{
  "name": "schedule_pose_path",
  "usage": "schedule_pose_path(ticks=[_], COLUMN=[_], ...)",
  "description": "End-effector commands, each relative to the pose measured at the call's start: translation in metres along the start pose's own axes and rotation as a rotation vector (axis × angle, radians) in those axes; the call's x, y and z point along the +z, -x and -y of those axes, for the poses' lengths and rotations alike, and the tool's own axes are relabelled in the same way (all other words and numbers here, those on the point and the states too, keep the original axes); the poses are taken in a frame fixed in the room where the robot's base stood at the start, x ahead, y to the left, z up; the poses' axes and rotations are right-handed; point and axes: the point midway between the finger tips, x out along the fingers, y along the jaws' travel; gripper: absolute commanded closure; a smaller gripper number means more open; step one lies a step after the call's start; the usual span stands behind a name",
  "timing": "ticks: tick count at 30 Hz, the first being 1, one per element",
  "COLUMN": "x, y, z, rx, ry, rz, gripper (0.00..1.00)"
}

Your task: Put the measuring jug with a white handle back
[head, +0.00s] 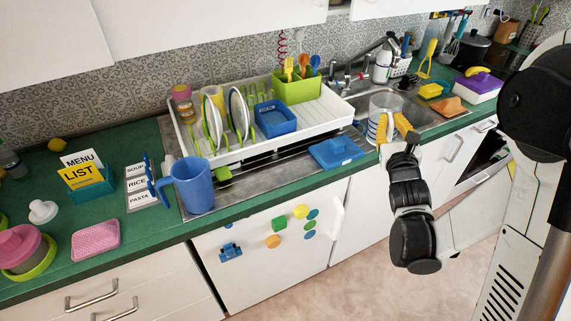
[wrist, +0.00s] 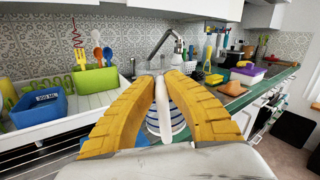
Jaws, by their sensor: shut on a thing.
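The measuring jug (head: 383,104) is clear with blue bands and shows just beyond my fingertips in the head view, in front of the sink basin. My gripper (head: 392,128) has yellow fingers. In the wrist view my gripper (wrist: 162,98) is shut on the jug's upright white handle (wrist: 163,112). The jug's banded body (wrist: 178,118) shows behind the handle, partly hidden by the fingers. The jug looks upright. I cannot tell whether its base touches anything.
The sink (head: 416,114) and tap (head: 372,48) lie behind the jug. A blue jug (head: 193,186) stands farther left. The floor before the cabinets is clear.

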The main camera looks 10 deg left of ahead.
Motion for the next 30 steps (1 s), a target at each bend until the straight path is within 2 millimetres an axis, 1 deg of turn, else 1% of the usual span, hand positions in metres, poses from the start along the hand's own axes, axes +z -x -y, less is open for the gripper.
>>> schedule_pose_path(ticks=[12,14,17,20,23,25,28,30], x=[0.000,0.001,0.005,0.016,0.028,0.036,0.048,0.056], y=[-0.001,-0.002,-0.006,-0.011,-0.014,-0.012,-0.002,0.011], z=[0.042,0.045,0.044,0.025,-0.002,-0.023,-0.055,-0.077], rx=[-0.008,0.004,0.057,0.181,0.323,0.437,0.628,0.774], ry=[-0.023,-0.029,-0.042,-0.063,-0.080,-0.093,-0.113,-0.127], rz=[-0.002,0.000,0.008,0.028,0.050,0.066,0.093,0.113], gripper=[1.00,1.00,1.00,1.00,1.00,1.00,1.00,1.00])
